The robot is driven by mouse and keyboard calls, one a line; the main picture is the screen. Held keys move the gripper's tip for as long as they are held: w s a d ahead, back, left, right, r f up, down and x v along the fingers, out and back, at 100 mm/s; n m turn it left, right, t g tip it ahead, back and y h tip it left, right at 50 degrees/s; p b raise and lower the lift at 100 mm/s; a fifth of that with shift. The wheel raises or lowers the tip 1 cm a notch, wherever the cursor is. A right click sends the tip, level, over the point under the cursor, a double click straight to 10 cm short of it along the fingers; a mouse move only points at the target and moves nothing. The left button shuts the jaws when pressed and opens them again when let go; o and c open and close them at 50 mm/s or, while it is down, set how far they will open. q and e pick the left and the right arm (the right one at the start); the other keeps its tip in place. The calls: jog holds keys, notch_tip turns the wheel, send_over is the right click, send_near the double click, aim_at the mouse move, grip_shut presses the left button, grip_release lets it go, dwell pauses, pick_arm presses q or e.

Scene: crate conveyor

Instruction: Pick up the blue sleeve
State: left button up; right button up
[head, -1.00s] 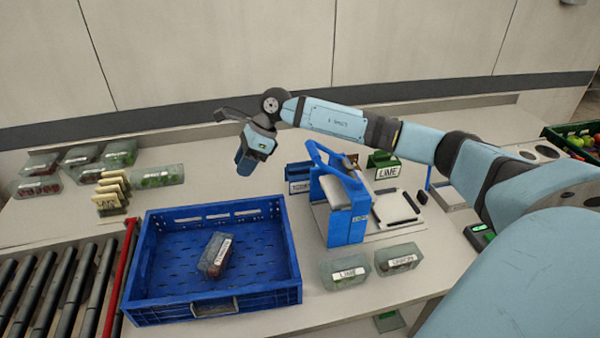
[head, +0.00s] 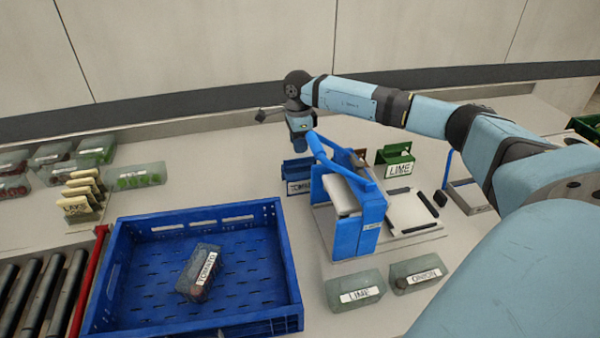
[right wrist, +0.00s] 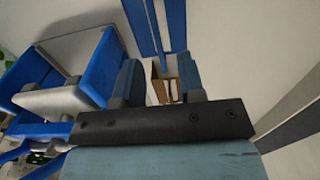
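The blue sleeve, which I take to be the small blue labelled holder (head: 298,187), stands on the table left of the blue-framed machine in the head view. My right gripper (head: 301,127) is above and behind it in the picture, pointing down; a clear gap shows between them. In the right wrist view, the two fingers of the right gripper (right wrist: 160,82) are apart. Brown and pale surfaces show between them, and I cannot tell what these belong to. Long blue strips run above the fingers; they may be part of the sleeve. My left gripper is not in view.
The blue-framed machine (head: 355,238) stands close on the right, with a green LIME holder (head: 396,170) behind. A blue crate (head: 280,225) holds a TOMATO pack (head: 199,270). LIME (head: 355,290) and ONION (head: 417,273) packs lie in front. Rollers (head: 40,295) are at left.

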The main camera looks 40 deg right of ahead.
aim_at(300, 160)
jog(key=f, duration=0.3)
jog(key=f+p, duration=0.1)
jog(key=f, duration=0.2)
jog(key=shift+s+d+f, duration=0.1)
jog(key=shift+s+f, duration=0.1)
jog(key=shift+f, duration=0.1)
grip_shut()
